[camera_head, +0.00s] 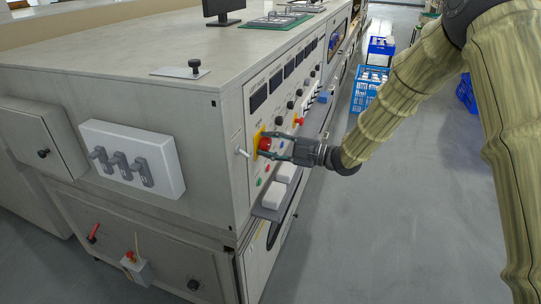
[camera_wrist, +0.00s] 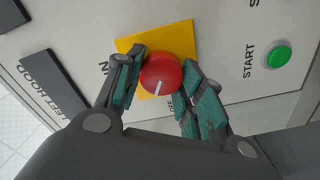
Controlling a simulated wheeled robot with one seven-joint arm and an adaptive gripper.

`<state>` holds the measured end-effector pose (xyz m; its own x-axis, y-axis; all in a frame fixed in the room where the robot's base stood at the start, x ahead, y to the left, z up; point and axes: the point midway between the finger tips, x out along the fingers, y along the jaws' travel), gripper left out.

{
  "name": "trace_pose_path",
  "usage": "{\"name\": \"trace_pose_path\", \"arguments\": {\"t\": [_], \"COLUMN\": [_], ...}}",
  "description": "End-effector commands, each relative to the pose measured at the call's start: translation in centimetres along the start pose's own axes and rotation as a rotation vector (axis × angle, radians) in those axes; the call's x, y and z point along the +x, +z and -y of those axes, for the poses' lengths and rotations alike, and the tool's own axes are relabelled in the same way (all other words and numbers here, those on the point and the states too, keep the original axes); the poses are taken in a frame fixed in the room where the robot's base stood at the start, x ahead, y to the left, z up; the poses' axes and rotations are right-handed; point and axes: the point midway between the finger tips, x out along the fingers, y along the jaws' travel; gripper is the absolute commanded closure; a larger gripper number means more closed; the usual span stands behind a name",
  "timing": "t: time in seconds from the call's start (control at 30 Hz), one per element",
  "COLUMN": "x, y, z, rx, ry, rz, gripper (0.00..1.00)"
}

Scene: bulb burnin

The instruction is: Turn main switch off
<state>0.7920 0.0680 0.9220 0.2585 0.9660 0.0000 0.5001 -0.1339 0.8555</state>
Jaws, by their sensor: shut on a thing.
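The main switch is a round red knob (camera_wrist: 161,74) with a white mark, on a yellow square plate (camera_wrist: 180,37). In the head view the red knob (camera_head: 264,144) sits on the front panel of the grey cabinet. My gripper (camera_wrist: 157,88) has one finger on each side of the knob and is shut on it. In the head view my gripper (camera_head: 271,145) reaches the panel from the right. The fingers hide part of the knob's edge and of the label beside the plate.
A green START button (camera_wrist: 277,55) is right of the switch in the wrist view. A white handle (camera_head: 241,152) sticks out left of the switch. A shelf (camera_head: 273,212) with white blocks juts out below. Blue crates (camera_head: 366,95) stand on the floor behind; the aisle floor is clear.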

Motion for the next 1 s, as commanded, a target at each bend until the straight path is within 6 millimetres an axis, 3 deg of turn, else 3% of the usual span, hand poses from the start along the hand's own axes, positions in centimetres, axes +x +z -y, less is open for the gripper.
{"name": "trace_pose_path", "arguments": {"t": [0.03, 0.5, 1.0], "x": [-0.05, -0.04, -0.04], "y": [0.41, 0.33, 0.14], "z": [0.64, 0.59, 0.27], "rx": [-0.044, -0.420, -0.557], "ry": [-0.001, -0.001, 0.000], "rz": [0.002, 0.001, 0.001], "gripper": [0.86, 0.86, 0.86]}}
